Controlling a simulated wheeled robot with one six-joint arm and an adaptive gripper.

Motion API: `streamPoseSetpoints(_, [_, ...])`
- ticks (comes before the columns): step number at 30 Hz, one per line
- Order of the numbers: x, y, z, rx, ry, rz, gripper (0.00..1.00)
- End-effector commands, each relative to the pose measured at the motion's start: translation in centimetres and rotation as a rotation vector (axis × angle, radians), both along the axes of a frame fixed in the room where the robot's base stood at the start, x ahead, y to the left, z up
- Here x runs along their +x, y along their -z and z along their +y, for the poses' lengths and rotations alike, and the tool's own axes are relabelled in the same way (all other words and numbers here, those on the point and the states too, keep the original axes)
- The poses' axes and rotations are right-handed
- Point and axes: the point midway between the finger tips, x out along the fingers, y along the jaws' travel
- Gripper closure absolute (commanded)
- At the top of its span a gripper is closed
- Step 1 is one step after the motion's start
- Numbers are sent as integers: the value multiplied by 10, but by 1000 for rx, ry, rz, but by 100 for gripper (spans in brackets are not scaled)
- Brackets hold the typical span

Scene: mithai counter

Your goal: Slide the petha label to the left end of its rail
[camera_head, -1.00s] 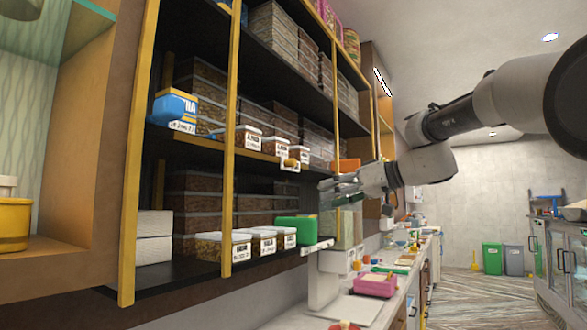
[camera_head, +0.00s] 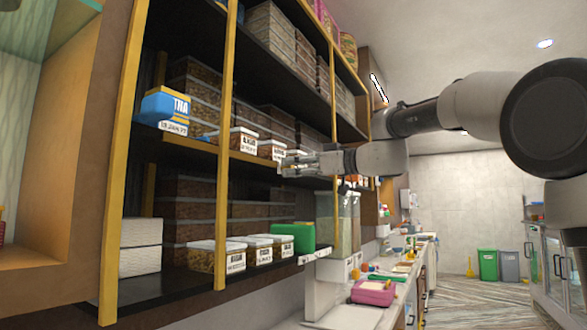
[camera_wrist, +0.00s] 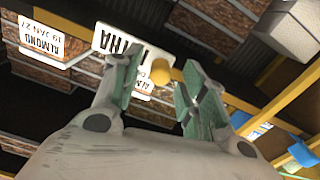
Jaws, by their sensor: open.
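In the wrist view, a white label (camera_wrist: 107,38) shows upside-down dark lettering ending in "THA". A round yellow knob (camera_wrist: 161,72) stands at its edge, and one finger covers part of the label. My gripper (camera_wrist: 158,72) is open, with its green-padded fingers on either side of the knob; I cannot tell if they touch it. In the head view my gripper (camera_head: 284,164) is at the front edge of the middle shelf (camera_head: 192,147), hiding the knob and most of the label there.
White-lidded boxes (camera_head: 243,141) stand behind the shelf edge. A blue box (camera_head: 160,105) is farther left. A yellow upright (camera_head: 224,170) crosses the shelf front left of my gripper. A green box (camera_head: 300,236) sits on the shelf below.

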Motion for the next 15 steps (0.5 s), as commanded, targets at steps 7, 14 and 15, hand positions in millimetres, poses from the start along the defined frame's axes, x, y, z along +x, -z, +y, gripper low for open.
streamPoseSetpoints(7, [6, 0, 9, 0, 1, -1, 57])
streamPoseSetpoints(14, [6, 0, 9, -1, 1, 0, 72])
streamPoseSetpoints(15, [6, 0, 9, -1, 1, 0, 79])
